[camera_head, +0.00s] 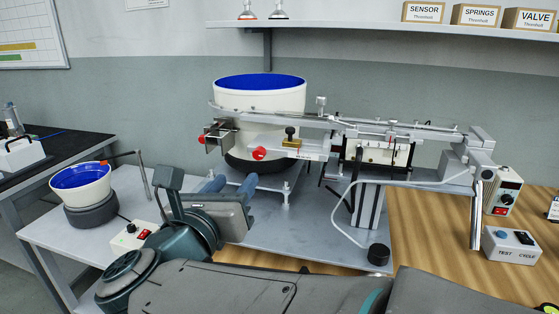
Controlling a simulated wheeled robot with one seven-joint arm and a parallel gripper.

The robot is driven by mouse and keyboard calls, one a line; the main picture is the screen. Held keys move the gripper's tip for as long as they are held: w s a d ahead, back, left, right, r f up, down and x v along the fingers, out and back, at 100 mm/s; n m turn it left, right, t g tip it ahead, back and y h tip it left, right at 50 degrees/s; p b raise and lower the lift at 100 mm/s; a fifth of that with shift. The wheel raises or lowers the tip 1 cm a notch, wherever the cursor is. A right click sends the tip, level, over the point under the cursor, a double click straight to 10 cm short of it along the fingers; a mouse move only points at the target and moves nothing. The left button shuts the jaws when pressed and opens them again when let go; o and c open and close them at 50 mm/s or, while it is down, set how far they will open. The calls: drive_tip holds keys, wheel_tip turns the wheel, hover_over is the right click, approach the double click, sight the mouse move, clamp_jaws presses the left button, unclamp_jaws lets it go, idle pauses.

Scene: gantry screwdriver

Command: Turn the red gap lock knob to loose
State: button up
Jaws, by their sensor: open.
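Two red knobs show on the metal feeder rig. The larger red knob (259,153) faces forward on a pale block just left of a brass fitting (291,141). A smaller red knob (201,139) sits at the left end, by a metal bracket (220,138). I cannot tell which is the gap lock, nor read either knob's setting. My gripper (233,184) is open, with its two blue fingers apart and pointing toward the rig. It appears below the knobs in the picture, holding nothing visible and apart from both.
A large white bowl (262,98) with a blue inside stands behind the rig. A smaller bowl (82,190) and a control box (136,234) with a red switch are at left. A black knob (378,254), cable and test-cycle box (512,245) are at right.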

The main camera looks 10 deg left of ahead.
sight(257, 155)
drive_tip(key=w, duration=1)
drive_tip(key=shift+d, duration=0.4)
drive_tip(key=shift+c, duration=0.3)
clamp_jaws()
